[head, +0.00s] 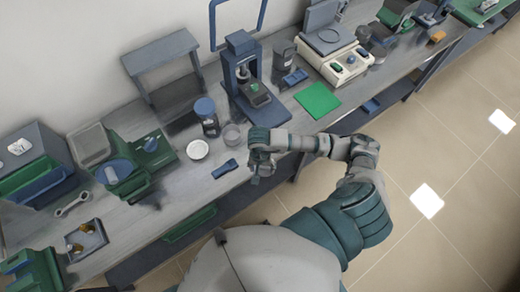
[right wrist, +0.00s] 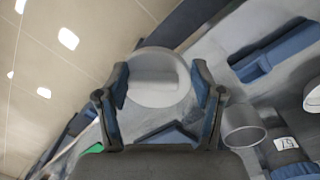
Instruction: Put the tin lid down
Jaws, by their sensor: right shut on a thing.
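The tin lid (right wrist: 160,77) is a round, light grey disc in the right wrist view. It sits between the two fingers of my right gripper (right wrist: 160,90), which is shut on it. In the head view my right gripper (head: 262,166) is over the front edge of the grey bench, and I cannot make the lid out clearly there. An open grey cylinder (head: 231,135), perhaps the tin, stands on the bench left of the gripper; it also shows in the right wrist view (right wrist: 243,130). My left gripper is not in view.
A white round dish (head: 197,150), a blue block (head: 225,168) and a blue-capped jar (head: 207,115) are left of the gripper. A blue stand (head: 243,75) and a green mat (head: 317,100) are behind and right. Bare bench (head: 188,178) lies near the front edge.

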